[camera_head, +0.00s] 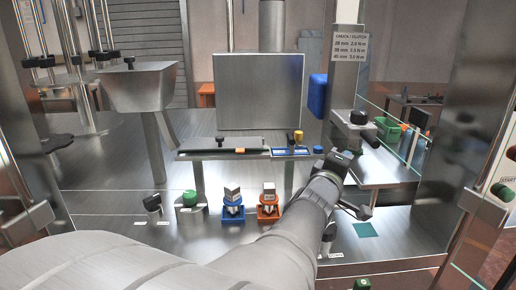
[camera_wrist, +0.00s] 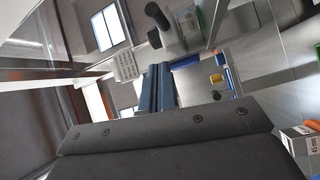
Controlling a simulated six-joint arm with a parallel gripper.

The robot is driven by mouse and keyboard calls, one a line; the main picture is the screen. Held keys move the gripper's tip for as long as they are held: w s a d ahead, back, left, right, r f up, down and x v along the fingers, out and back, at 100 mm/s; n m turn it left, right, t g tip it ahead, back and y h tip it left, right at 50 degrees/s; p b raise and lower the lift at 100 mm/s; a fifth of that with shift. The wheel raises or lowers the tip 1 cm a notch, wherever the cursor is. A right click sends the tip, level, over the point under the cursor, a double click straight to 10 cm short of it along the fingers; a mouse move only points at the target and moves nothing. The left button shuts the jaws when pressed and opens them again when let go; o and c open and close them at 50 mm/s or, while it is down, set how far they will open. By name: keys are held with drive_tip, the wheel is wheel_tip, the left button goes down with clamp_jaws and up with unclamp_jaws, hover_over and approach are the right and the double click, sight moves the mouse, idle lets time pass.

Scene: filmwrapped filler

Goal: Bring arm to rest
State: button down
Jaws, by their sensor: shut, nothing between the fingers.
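My arm reaches from the bottom of the head view toward the right middle of the bench. In the wrist view my gripper's two blue-grey fingers (camera_wrist: 158,88) are side by side, shut and empty. Nothing is seen touching them. The fingertips are small in the head view.
A blue stand (camera_head: 233,213) and an orange stand (camera_head: 268,211) hold small blocks left of my arm. A green-topped knob (camera_head: 190,198) is further left. A metal hopper (camera_head: 138,88), a grey panel (camera_head: 258,92) and a green crate (camera_head: 387,129) stand behind.

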drive_tip(key=x, duration=0.7)
drive_tip(key=shift+w, duration=0.2)
drive_tip(key=shift+d, duration=0.1)
drive_tip(key=r+v, duration=0.1)
drive_tip(key=v, duration=0.6)
drive_tip(key=f+x, duration=0.1)
drive_tip(key=x, duration=0.6)
drive_tip(key=w+a+m+g+h, duration=0.1)
drive_tip(key=w+a, duration=1.9)
drive_tip(key=w, duration=0.1)
drive_tip(key=shift+w+m+g+h, duration=0.3)
drive_tip(key=shift+g+h, duration=0.1)
